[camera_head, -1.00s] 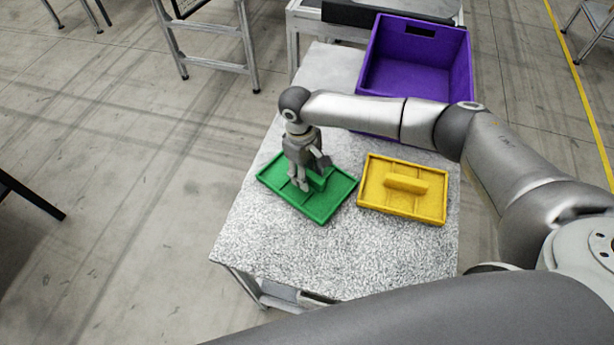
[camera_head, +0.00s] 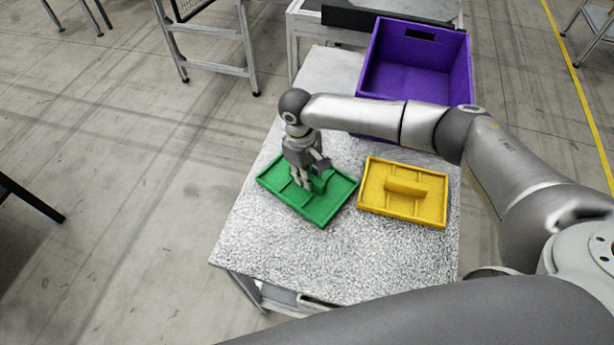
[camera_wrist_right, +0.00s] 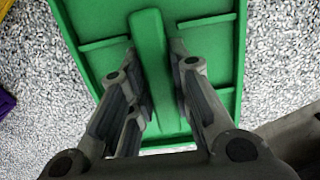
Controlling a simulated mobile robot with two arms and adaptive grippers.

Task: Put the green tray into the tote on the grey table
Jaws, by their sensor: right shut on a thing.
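The green tray (camera_head: 322,207) lies flat on the speckled grey table (camera_head: 290,260), left of a yellow tray. My right gripper (camera_head: 307,183) points down at the tray's middle and is shut on its central handle. In the right wrist view the handle (camera_wrist_right: 151,60) of the green tray stands between the two fingers (camera_wrist_right: 160,100). The purple tote (camera_head: 408,78) stands open and empty at the table's far end, with my right arm crossing in front of its near side. My left gripper is not in view.
The yellow tray (camera_head: 403,192) with a raised handle lies close to the right of the green tray. The table's front part is bare. Another bench stands behind the tote, and a metal stand (camera_head: 208,45) is on the floor at the back left.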

